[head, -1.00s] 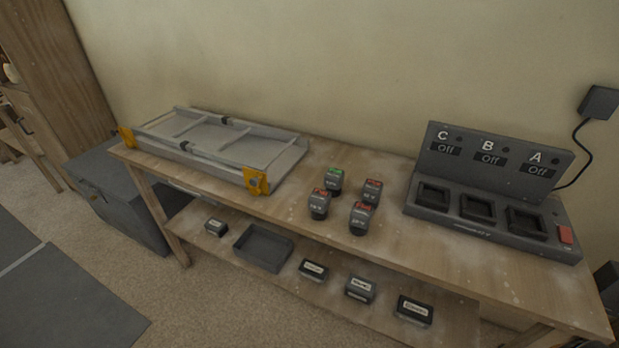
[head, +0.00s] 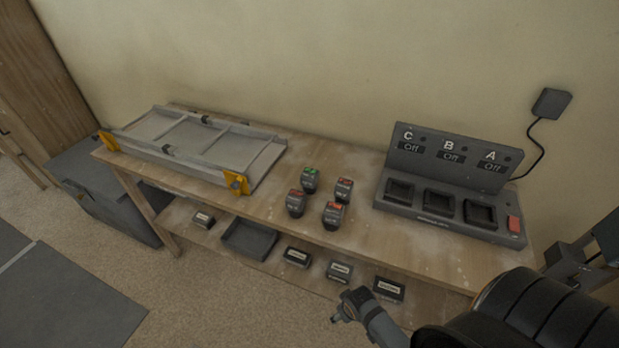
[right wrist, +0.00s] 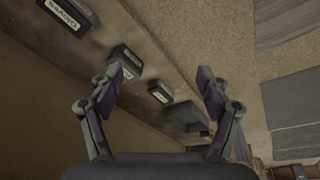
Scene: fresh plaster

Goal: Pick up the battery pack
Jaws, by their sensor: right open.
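Several dark battery packs stand together on the tabletop in the head view. One has a green top (head: 309,180); the others have red tops: one at the right (head: 343,190), one at the front left (head: 295,203) and one at the front right (head: 333,215). My right gripper (head: 343,308) is in front of the bench's lower shelf, below and apart from the packs. In the right wrist view, its two fingers (right wrist: 165,82) are spread with nothing between them. The packs do not show in that view. My left gripper is out of view.
A charger (head: 448,215) with bays C, B and A, all reading Off, stands at the table's right. A grey frame with yellow corners (head: 200,150) lies at the left. The lower shelf holds a tray (head: 248,241) and several labelled boxes (head: 389,289).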

